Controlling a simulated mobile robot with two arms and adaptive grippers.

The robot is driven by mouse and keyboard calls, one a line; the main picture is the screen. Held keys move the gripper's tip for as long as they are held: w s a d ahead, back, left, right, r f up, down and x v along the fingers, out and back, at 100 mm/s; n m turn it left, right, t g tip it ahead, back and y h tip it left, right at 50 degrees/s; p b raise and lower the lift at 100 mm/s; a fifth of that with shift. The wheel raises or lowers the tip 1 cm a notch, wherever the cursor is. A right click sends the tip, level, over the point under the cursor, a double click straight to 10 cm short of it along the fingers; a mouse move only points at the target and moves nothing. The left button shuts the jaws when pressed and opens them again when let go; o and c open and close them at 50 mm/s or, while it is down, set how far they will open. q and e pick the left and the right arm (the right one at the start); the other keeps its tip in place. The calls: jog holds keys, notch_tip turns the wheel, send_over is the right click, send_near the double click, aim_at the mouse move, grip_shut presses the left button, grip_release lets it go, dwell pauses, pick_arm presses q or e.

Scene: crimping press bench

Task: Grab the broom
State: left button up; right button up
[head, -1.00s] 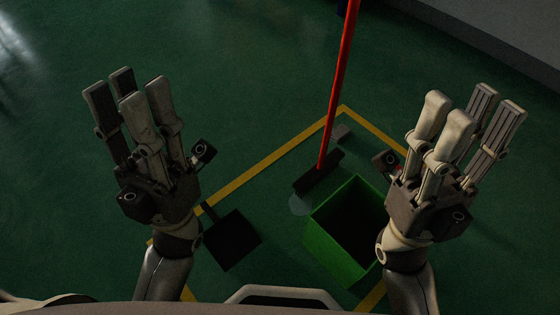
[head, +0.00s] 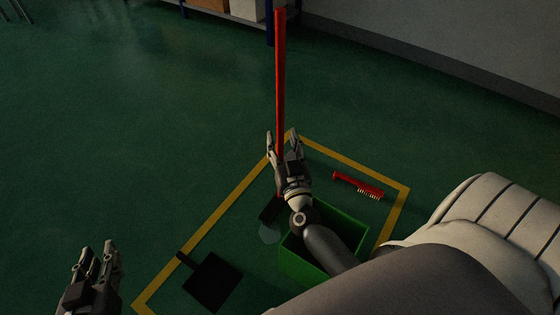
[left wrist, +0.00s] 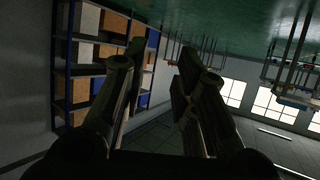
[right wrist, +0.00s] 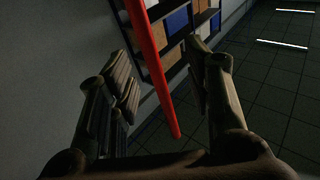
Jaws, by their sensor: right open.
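The broom stands upright, with a long red handle (head: 280,75) and a dark head (head: 269,209) on the green floor. My right gripper (head: 284,141) is at the lower part of the handle, its fingers apart on both sides of it. In the right wrist view, the red handle (right wrist: 152,60) passes between the open fingers (right wrist: 165,58); I cannot tell whether they touch it. My left gripper (head: 98,257) is at the lower left, away from the broom. In the left wrist view its fingers (left wrist: 162,60) are apart with nothing between them.
A green bin (head: 352,221) stands right of the broom head, partly hidden by my right arm. A red hand brush (head: 358,186) lies behind it. A dark dustpan (head: 212,283) lies at the front. A yellow line (head: 215,217) borders this area.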

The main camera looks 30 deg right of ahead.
aim_at(281, 127)
jog(key=shift+g+y, duration=0.3)
jog(key=shift+g, duration=0.4)
jog(key=w+d+f, duration=0.1)
jog(key=w+f, duration=0.1)
jog(key=w+d+f, duration=0.2)
jog(key=shift+w, duration=0.2)
jog(key=shift+w+d+r+b, duration=0.1)
jog(key=shift+w+d+b, duration=0.1)
jog(key=shift+w+b, duration=0.2)
jog(key=shift+w+d, duration=0.15)
jog(key=shift+w, duration=0.1)
jog(key=x, duration=0.1)
jog(key=b+x, duration=0.2)
jog(key=x, duration=0.1)
jog(key=shift+d+f, duration=0.25)
jog(key=shift+f, duration=0.1)
jog(key=shift+w+d, duration=0.15)
jog(key=shift+w, duration=0.1)
pick_arm(q)
notch_tip(281, 127, up, 12)
jog(key=w+d+t+h, duration=0.1)
jog(key=d+t+h, duration=0.1)
jog(key=t, duration=0.5)
jog(key=shift+w, duration=0.4)
jog(key=shift+d, duration=0.1)
pick_arm(e)
jog(key=shift+c, duration=0.4)
